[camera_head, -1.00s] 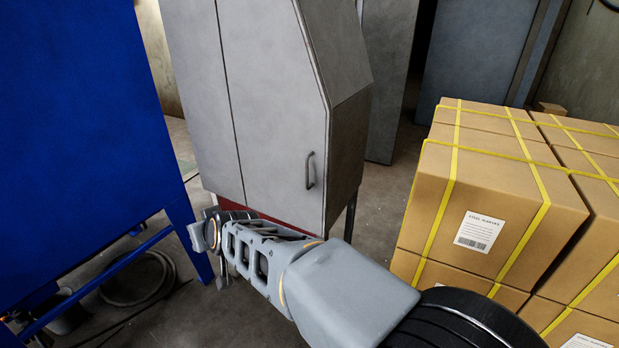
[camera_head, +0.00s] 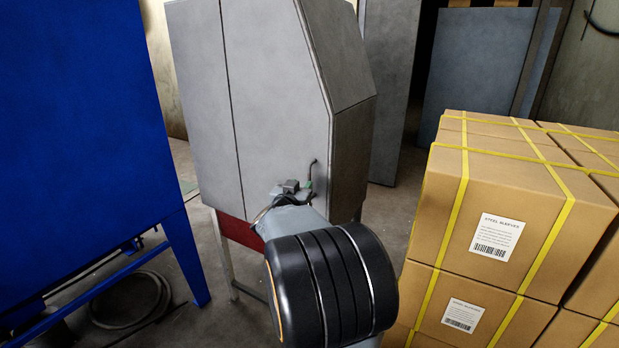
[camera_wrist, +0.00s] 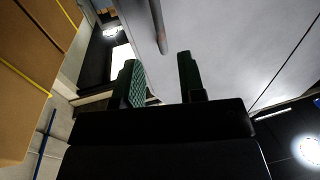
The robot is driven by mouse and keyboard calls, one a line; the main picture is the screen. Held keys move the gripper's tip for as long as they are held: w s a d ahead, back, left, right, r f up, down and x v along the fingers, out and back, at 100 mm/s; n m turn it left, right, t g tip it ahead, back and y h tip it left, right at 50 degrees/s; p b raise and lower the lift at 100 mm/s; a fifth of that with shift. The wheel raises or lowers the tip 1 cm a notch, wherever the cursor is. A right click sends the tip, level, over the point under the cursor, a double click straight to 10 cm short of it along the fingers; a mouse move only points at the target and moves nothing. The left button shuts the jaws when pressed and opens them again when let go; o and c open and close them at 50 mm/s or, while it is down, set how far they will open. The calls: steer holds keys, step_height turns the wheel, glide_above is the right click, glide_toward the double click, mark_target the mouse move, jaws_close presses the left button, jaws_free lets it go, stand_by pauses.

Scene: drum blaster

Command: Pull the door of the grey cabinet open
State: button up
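The grey cabinet (camera_head: 335,70) stands in the middle of the head view, and its front door (camera_head: 270,90) looks shut. The dark handle (camera_head: 313,170) is a vertical bar near the door's lower right edge; its lower part is hidden behind my gripper. My gripper (camera_head: 297,187) is up at the handle, in front of the door. In the wrist view, my gripper (camera_wrist: 160,80) has its two green-padded fingers apart. The handle (camera_wrist: 158,25) shows in line with the gap between them, near the tips. I cannot tell how deep it sits between the fingers. The door face (camera_wrist: 235,40) fills the upper right there.
Strapped cardboard boxes (camera_head: 500,190) are stacked close on the right of my arm. A large blue machine (camera_head: 85,120) stands on the left. Grey panels (camera_head: 480,70) stand behind the cabinet. Some bare floor (camera_head: 190,325) shows between the blue machine and my arm.

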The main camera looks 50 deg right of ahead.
mark_target(309, 176)
steer(key=x, duration=0.8)
steer(key=shift+c, duration=0.5)
jaws_close()
